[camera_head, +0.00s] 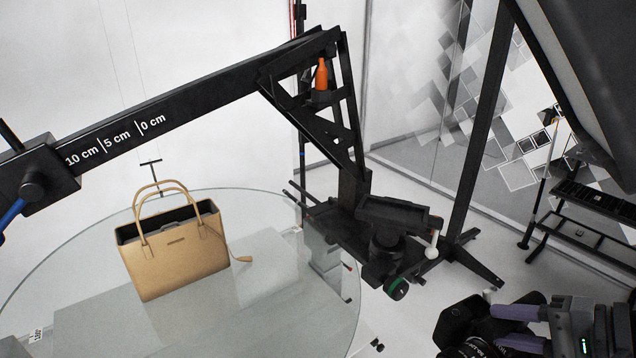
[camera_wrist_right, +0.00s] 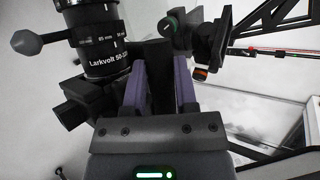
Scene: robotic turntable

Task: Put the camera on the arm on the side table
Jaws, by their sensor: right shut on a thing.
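The black camera (camera_head: 460,322) is at the lower right of the head view. Its lens, marked "Larkvolt 50", shows in the right wrist view (camera_wrist_right: 100,45). My right gripper (camera_head: 512,328) has purple fingers and is shut on a black part of the camera, which shows between the fingers in the wrist view (camera_wrist_right: 162,80). The black arm (camera_head: 200,90) with centimetre marks reaches across the head view. Its end mount (camera_head: 395,213) bears no camera, and the held camera is apart from it, nearer and to the right. My left gripper is out of view.
A tan handbag (camera_head: 175,250) stands on the round glass turntable (camera_head: 70,255). An orange bottle-shaped thing (camera_head: 321,75) sits in the arm's frame. A low black rack (camera_head: 595,205) is at the right; I cannot tell if it is the side table. Open floor lies before it.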

